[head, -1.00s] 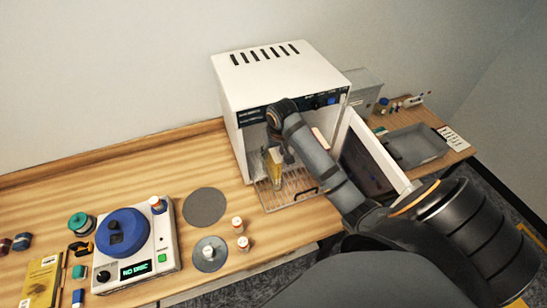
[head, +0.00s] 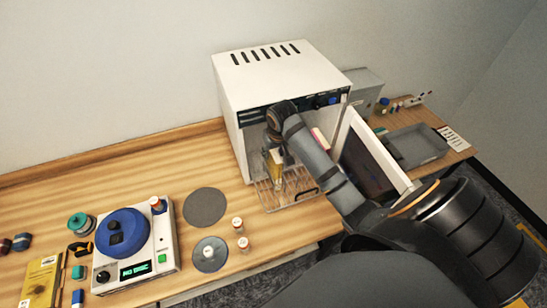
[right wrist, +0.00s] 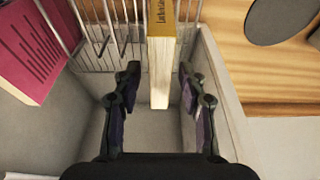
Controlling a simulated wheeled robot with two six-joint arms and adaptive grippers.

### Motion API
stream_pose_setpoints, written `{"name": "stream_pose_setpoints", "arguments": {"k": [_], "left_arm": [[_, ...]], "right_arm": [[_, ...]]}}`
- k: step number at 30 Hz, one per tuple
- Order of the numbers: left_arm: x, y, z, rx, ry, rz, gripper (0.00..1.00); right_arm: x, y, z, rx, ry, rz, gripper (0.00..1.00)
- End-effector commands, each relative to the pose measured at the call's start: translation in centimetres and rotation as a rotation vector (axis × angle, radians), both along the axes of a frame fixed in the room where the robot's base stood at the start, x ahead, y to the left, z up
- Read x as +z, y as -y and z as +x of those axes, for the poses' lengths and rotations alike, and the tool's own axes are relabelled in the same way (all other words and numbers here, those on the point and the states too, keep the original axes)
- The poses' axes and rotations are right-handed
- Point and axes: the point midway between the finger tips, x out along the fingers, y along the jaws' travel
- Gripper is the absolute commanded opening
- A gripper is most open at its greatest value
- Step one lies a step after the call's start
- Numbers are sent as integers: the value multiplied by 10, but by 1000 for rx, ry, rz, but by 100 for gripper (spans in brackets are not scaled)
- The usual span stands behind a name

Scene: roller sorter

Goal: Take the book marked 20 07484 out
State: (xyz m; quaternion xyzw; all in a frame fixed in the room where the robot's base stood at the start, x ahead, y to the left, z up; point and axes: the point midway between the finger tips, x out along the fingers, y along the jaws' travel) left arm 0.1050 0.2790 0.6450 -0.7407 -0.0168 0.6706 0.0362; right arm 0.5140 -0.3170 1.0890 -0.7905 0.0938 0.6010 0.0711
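A yellow book (head: 275,157) stands upright on the wire rack (head: 288,196) inside the open white oven-like cabinet (head: 282,75). In the right wrist view the yellow book (right wrist: 162,50) shows its spine and pale page edges; part of a title shows, but I cannot read the number 20 07484. My right gripper (right wrist: 157,92) is open, its fingers on either side of the book with gaps between. A magenta book (right wrist: 40,45) stands to the left in that view. In the head view my right gripper (head: 280,165) is partly hidden by its arm. My left gripper is not in view.
The cabinet's door (head: 372,165) stands open to the right, close beside my right arm. A white device with a blue rotor (head: 122,232), two grey discs, small vials and another yellow book (head: 40,278) lie on the wooden bench at left. A grey tray (head: 418,147) is at right.

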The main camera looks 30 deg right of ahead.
Motion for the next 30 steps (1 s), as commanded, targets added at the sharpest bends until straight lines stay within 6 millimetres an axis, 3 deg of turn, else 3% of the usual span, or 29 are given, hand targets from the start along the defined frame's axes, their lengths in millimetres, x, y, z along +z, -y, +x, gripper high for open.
{"name": "stream_pose_setpoints", "arguments": {"k": [1,8,30], "left_arm": [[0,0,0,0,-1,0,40],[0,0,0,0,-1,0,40],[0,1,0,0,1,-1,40]], "right_arm": [[0,0,0,0,0,0,31],[0,0,0,0,0,0,0],[7,0,1,0,2,0,0]]}}
